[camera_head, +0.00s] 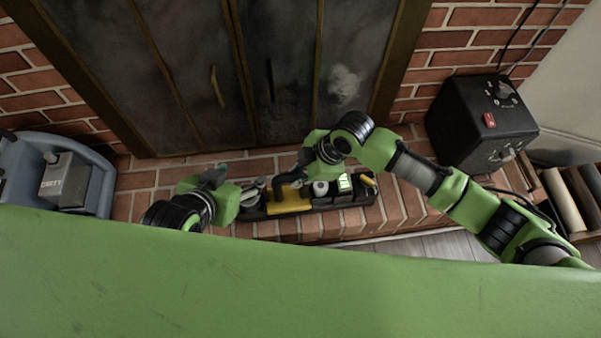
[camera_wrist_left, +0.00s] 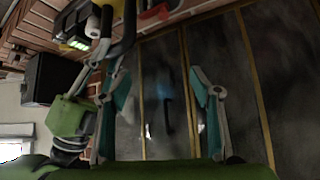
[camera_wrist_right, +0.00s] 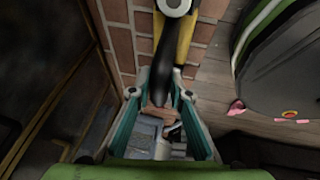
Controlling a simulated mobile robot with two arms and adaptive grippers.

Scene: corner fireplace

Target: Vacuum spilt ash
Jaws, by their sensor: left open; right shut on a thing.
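A yellow and black handheld tool (camera_head: 290,203), seemingly the vacuum, is at a long black tray (camera_head: 330,205) on the brick hearth. My right gripper (camera_head: 300,172) is shut on its black handle; the handle shows between the fingers (camera_wrist_right: 160,95) in the right wrist view. The yellow body also shows in the left wrist view (camera_wrist_left: 122,45). My left gripper (camera_head: 258,188) is open and empty just left of the tool; its spread fingers (camera_wrist_left: 160,95) face the fireplace doors in the left wrist view. A pale grey smudge (camera_head: 345,82) shows on a door. I cannot make out ash on the hearth.
Dark glass fireplace doors (camera_head: 190,75) stand behind the hearth. A blue-grey machine with a tank marked DIRTY (camera_head: 68,182) is at the left. A black box with a dial (camera_head: 480,130) stands right, near a wooden crate with rolls (camera_head: 567,200). Bare brick (camera_head: 150,178) lies left of the tray.

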